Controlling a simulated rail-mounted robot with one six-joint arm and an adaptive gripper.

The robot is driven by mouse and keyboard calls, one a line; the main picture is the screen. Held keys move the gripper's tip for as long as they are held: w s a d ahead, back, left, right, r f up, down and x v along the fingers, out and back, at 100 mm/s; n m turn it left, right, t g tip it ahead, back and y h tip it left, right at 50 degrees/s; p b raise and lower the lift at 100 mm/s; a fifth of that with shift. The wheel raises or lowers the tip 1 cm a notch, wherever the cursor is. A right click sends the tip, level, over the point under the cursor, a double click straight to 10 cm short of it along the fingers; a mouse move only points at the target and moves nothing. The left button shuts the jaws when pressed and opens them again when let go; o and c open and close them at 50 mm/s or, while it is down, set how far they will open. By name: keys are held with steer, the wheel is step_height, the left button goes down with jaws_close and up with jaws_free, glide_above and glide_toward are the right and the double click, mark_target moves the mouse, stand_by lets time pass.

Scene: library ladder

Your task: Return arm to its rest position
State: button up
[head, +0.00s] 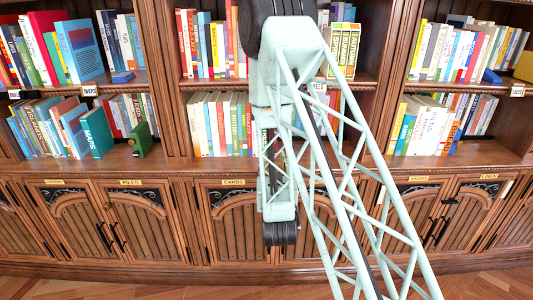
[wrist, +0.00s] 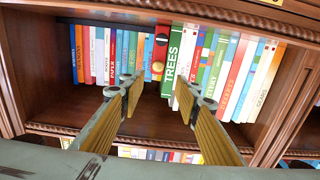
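My arm (head: 345,180), a pale mint lattice, rises from the lower right of the head view to a dark joint at the top. Another link hangs down from there in front of the middle bookcase. My gripper (wrist: 158,85) shows in the wrist view with its two yellow-padded fingers spread apart and nothing between them. It points toward a shelf row of books, with a gap of bare shelf board before them. A green book marked TREES (wrist: 171,55) and a red book (wrist: 158,55) with a round emblem stand beyond the fingertips. In the head view I cannot make out the gripper.
Wooden bookcases fill the back, with books on two shelf levels. A green bookend (head: 142,139) stands on the lower left shelf, and a blue one (head: 491,76) on the upper right. Closed cabinet doors (head: 143,220) lie below. The wooden floor (head: 150,288) in front is clear at left.

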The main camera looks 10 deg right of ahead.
steer(key=shift+r, duration=0.15)
steer(key=s+a+r+g+y, duration=0.4)
steer(key=s+r+g, duration=0.3)
steer(key=s+r, duration=0.55)
steer(key=s+r+n+g, duration=0.1)
steer(key=s+r+g, duration=0.1)
steer(key=s, duration=1.2)
steer(key=s+r+g, duration=0.2)
steer(key=s+r, duration=0.2)
steer(key=s, duration=1)
steer(key=s+r+n+g, duration=0.1)
steer(key=s+r+g, duration=0.1)
steer(key=s, duration=1.2)
steer(key=shift+d+r+n+g+p, duration=0.3)
steer(key=shift+d+r+p, duration=0.05)
steer(key=shift+r, duration=0.15)
